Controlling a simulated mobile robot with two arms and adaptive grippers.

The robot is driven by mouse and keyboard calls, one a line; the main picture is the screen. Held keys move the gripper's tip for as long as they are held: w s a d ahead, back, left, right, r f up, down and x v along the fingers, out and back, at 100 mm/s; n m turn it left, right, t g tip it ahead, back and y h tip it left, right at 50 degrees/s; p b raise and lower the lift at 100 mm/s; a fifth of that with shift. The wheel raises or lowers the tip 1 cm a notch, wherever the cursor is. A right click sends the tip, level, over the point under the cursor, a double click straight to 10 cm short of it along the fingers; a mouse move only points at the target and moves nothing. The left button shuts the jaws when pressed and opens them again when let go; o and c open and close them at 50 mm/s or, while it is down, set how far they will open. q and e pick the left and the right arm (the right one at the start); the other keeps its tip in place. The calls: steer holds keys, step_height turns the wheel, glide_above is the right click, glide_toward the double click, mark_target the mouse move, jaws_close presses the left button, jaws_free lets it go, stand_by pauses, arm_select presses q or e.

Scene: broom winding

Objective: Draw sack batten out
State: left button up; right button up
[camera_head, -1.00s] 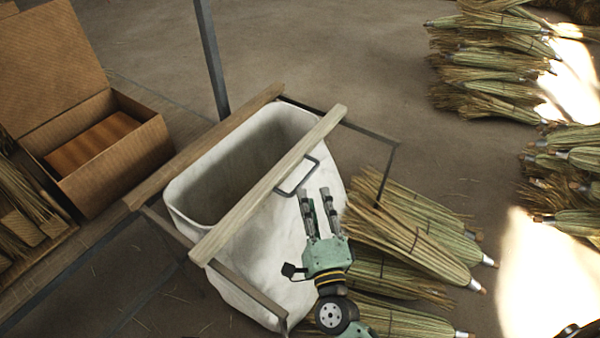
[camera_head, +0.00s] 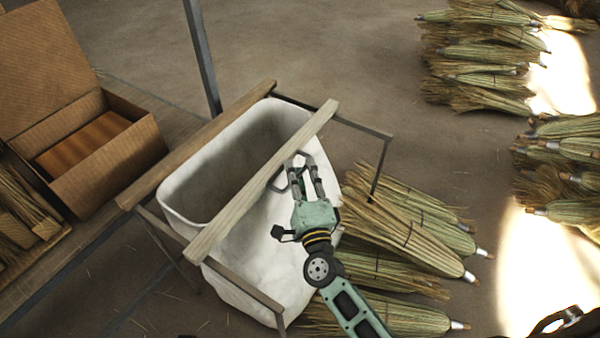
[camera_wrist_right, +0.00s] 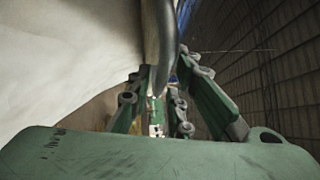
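The sack batten (camera_head: 262,182) is a pale wooden bar lying along the near edge of the white sack (camera_head: 262,257). A bent grey metal handle (camera_head: 276,183) sticks out from its near side. My right gripper (camera_head: 299,162) is at this handle, fingers pointing toward the batten and apart. In the right wrist view, a grey bar of the handle (camera_wrist_right: 161,40) comes down between the open fingers (camera_wrist_right: 160,85). I cannot tell whether they touch it. My left gripper is not in view.
A second wooden bar (camera_head: 205,140) holds the sack's far side, on a metal frame (camera_head: 350,122) with an upright post (camera_head: 203,60). Brooms (camera_head: 410,235) lie close to the right. An open cardboard box (camera_head: 110,170) stands at left.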

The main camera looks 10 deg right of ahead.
jaws_close()
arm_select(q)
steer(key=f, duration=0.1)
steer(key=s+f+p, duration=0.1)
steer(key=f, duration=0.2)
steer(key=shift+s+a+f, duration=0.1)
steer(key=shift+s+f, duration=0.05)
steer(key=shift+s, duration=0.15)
arm_select(e)
steer(key=s+d, duration=1.1)
steer(key=shift+f, duration=0.1)
steer(key=shift+o, duration=1.8)
jaws_free()
